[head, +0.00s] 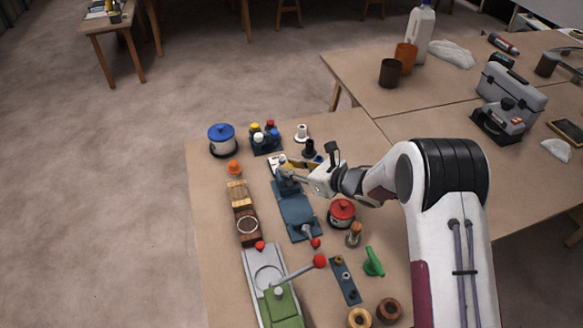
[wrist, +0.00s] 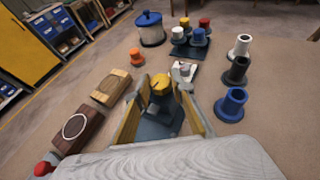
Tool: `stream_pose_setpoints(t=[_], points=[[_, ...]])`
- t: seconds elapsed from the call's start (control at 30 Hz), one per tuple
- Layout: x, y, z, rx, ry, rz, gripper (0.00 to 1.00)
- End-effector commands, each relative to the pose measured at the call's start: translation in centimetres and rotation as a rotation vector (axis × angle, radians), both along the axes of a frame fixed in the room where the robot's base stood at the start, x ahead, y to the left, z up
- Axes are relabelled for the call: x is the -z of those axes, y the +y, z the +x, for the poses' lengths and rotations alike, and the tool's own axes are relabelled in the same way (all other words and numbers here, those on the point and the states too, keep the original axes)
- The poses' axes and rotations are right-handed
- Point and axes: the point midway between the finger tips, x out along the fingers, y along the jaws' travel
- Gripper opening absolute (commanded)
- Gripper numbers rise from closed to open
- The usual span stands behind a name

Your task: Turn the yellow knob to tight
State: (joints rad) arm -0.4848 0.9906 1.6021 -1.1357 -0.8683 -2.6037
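The yellow knob (wrist: 161,84) sits on top of a dark blue-grey fixture (wrist: 152,128), seen in the wrist view. My gripper (wrist: 160,96) has one yellow-padded finger on each side of the knob, and gaps show between the pads and the knob. In the head view my gripper (head: 287,172) is over the far end of the blue fixture plate (head: 296,210) and largely hides the knob. A small white card (head: 277,161) lies just beyond the fixture. Its markings are too small to read, and I cannot tell the knob's setting.
Wooden blocks (head: 240,193) and an orange knob (head: 234,168) stand left. A blue-lidded pot (head: 222,139) and a tray of coloured caps (head: 265,138) are behind. White, black and blue spools (wrist: 231,104) stand right. A red-lidded pot (head: 341,212) is near my arm.

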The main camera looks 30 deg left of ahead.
Motion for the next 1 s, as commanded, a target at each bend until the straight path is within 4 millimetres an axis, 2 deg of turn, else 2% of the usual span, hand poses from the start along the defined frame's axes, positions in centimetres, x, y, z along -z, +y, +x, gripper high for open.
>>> stream_pose_setpoints(t=[0.3,1.0], points=[[-0.07,0.11,-0.09,0.02,0.0,0.003,0.01],[-0.39,0.51,-0.27,0.194,-0.004,0.01,0.01]])
